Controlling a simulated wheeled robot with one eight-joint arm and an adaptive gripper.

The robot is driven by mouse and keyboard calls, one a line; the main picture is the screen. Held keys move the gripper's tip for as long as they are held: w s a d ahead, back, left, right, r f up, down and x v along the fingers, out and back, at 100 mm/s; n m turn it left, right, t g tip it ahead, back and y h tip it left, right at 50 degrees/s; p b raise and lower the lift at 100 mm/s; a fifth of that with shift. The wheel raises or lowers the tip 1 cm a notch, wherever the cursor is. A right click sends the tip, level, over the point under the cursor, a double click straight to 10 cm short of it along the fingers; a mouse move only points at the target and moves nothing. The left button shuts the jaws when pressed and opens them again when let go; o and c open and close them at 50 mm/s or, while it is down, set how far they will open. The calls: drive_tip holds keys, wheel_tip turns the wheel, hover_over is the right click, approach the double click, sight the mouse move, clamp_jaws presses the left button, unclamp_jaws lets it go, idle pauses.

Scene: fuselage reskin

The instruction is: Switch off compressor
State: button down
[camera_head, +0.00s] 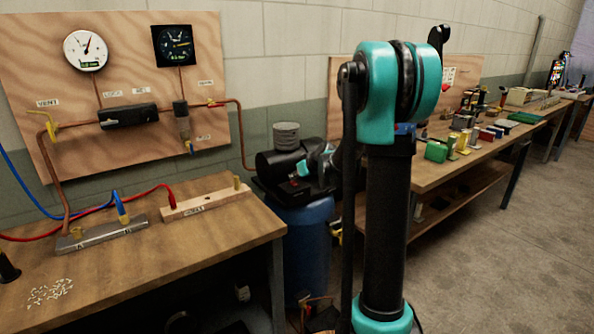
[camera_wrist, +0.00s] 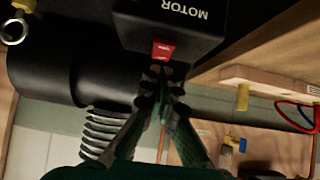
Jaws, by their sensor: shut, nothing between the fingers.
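The compressor shows in the head view as a black unit (camera_head: 275,165) with a grey ribbed cylinder on top, over a blue tank (camera_head: 303,240). In the wrist view, which is upside down, its black box marked MOTOR (camera_wrist: 185,18) carries a red switch (camera_wrist: 163,50). My gripper (camera_wrist: 165,72) is shut and empty, its fingertips just short of the red switch in that picture. I cannot tell whether they touch it. In the head view my gripper (camera_head: 308,168) is at the compressor's right side, partly hidden by my arm. The switch's on or off position is unclear.
A wooden table (camera_head: 150,260) with hose manifolds stands left of the compressor. Behind it a plywood panel (camera_head: 60,90) holds gauges and copper pipes. A long workbench (camera_head: 440,178) with tools runs along the wall at right. The floor (camera_head: 510,260) at right is clear.

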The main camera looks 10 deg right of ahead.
drive_tip(key=shift+f, duration=0.5)
drive_tip(key=shift+w+a+f, duration=0.1)
drive_tip(key=shift+w+f, duration=0.05)
drive_tip(key=shift+f, duration=0.1)
drive_tip(key=shift+w+a+r, duration=0.3)
drive_tip(key=shift+w+a, duration=0.05)
drive_tip(key=shift+w, duration=0.35)
